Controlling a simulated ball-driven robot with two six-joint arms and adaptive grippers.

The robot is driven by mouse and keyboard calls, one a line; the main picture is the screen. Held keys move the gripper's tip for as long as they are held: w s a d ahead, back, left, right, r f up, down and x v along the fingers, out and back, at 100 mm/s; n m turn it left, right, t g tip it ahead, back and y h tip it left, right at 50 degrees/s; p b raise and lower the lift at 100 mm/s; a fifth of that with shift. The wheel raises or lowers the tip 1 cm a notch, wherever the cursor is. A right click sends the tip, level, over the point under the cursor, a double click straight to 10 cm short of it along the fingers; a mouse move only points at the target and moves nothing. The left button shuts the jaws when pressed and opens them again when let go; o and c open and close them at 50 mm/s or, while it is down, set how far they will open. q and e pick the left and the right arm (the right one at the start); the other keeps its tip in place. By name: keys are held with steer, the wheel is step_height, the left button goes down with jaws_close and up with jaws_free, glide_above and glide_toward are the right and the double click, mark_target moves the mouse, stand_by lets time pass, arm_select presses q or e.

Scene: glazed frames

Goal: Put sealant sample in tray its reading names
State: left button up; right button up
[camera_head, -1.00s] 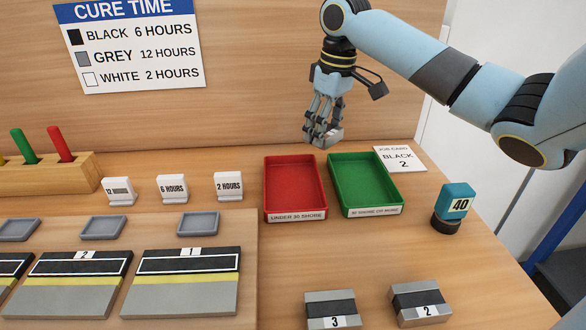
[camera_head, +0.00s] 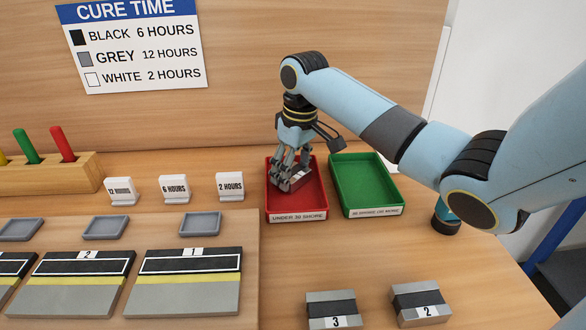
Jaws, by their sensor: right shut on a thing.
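My right gripper (camera_head: 287,182) is shut on a small grey sample block, the sealant sample (camera_head: 297,179), inside or just above the red tray. The red tray (camera_head: 305,207) has a label reading "UNDER 30 SHORE". The green tray (camera_head: 367,184) stands to its right, empty, with a label too small to read surely. The reading device, a teal meter (camera_head: 446,212), is mostly hidden behind my right arm. Two other samples, numbered 3 (camera_head: 333,308) and 2 (camera_head: 420,301), lie at the front of the table. My left gripper is out of view.
A cure time sign (camera_head: 130,45) hangs on the back panel. Hour cards (camera_head: 173,189) stand left of the trays. Several numbered panels (camera_head: 189,280) and small grey dishes (camera_head: 200,223) lie at left. A wooden rack (camera_head: 50,172) holds coloured pegs. The table between trays and front samples is clear.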

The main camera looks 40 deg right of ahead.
mark_target(299, 175)
steer(key=o, duration=1)
steer(key=r, duration=0.4)
steer(key=s+r, duration=0.1)
steer(key=r, duration=0.7)
steer(key=shift+s, duration=0.2)
steer(key=shift+s, duration=0.1)
